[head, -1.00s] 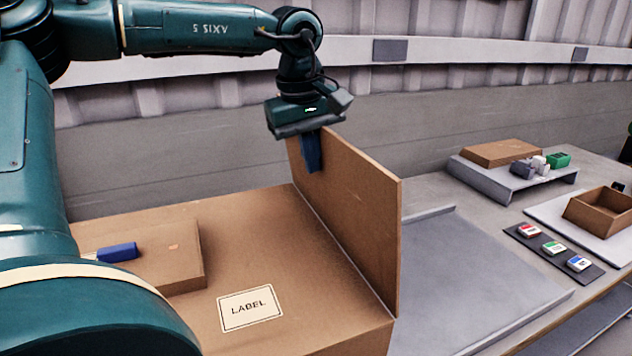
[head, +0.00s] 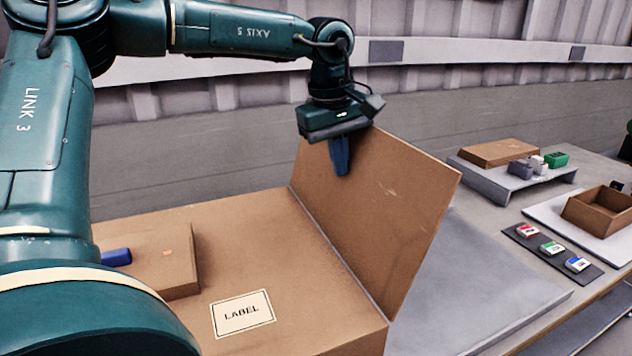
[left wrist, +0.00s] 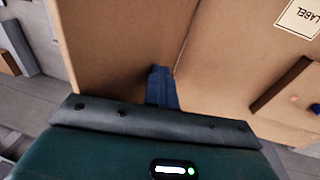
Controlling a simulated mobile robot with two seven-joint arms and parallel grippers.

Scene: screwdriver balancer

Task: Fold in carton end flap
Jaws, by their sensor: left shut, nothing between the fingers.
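The carton (head: 290,300) is a large brown box with a white label on its face. Its end flap (head: 395,215) stands up from the right edge and leans outward to the right. My left gripper (head: 342,170) is shut and empty, with its blue fingers at the inner face of the flap near its far upper edge. In the left wrist view the blue fingers (left wrist: 162,80) lie against or very close to the flap (left wrist: 110,45); I cannot tell contact for certain. The carton's labelled face (left wrist: 240,60) is on the right there. My right gripper is not in view.
A smaller brown box (head: 160,260) with a blue object (head: 117,257) lies on the carton at left. Right of the flap is a bare grey plate (head: 480,290). Beyond are a grey stand (head: 510,180), a black strip (head: 590,272) and an open brown tray (head: 600,212).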

